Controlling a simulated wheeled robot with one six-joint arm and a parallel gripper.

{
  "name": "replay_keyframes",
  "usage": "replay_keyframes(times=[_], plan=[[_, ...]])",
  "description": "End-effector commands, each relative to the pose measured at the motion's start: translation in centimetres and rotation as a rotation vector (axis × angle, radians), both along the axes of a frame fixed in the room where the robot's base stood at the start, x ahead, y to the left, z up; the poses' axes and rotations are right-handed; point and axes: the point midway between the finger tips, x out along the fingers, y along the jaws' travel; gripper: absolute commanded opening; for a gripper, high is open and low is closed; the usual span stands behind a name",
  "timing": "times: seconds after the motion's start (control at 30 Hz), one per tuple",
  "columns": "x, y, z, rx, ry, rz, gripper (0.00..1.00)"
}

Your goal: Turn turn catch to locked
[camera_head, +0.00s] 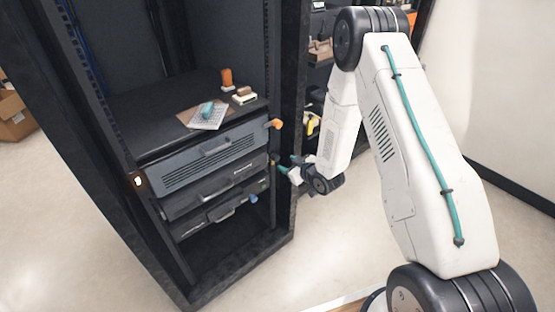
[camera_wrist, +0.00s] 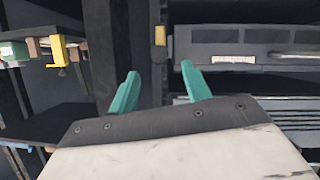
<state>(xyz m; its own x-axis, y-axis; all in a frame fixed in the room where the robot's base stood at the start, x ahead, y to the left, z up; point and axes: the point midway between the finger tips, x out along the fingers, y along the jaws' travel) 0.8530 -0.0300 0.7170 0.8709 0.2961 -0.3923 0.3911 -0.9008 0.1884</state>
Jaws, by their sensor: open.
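My gripper (camera_head: 289,165) is in front of the rack's right post, beside the stacked units. In the wrist view its two teal fingers (camera_wrist: 158,84) are spread apart with nothing between them. A small yellow upright piece (camera_wrist: 160,36) sits on the dark post just beyond the fingertips, left of a grey unit; it may be the turn catch, but its locked or unlocked position cannot be told. In the head view an orange tab (camera_head: 274,124) sticks out at the right end of the top blue-grey unit (camera_head: 215,152), above my gripper.
Dark units (camera_head: 215,187) with handles are stacked below the top one; a blue piece (camera_head: 253,198) is on the lowest. A neighbouring shelf (camera_wrist: 50,120) is at left in the wrist view.

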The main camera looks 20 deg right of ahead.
Motion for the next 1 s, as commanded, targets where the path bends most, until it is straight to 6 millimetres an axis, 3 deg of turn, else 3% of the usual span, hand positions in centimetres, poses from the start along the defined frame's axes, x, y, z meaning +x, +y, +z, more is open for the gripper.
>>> replay_keyframes(times=[0.5, 0.9, 0.93, 1.0], plan=[[5.9, 2.1, -2.1, 0.001, -0.019, 0.003, 0.49], [7.0, 2.4, -2.5, 0.001, -0.019, 0.001, 0.49], [7.0, 2.4, -2.5, 0.001, -0.019, 0.001, 0.46], [7.0, 2.4, -2.5, 0.001, -0.019, 0.001, 0.26]])
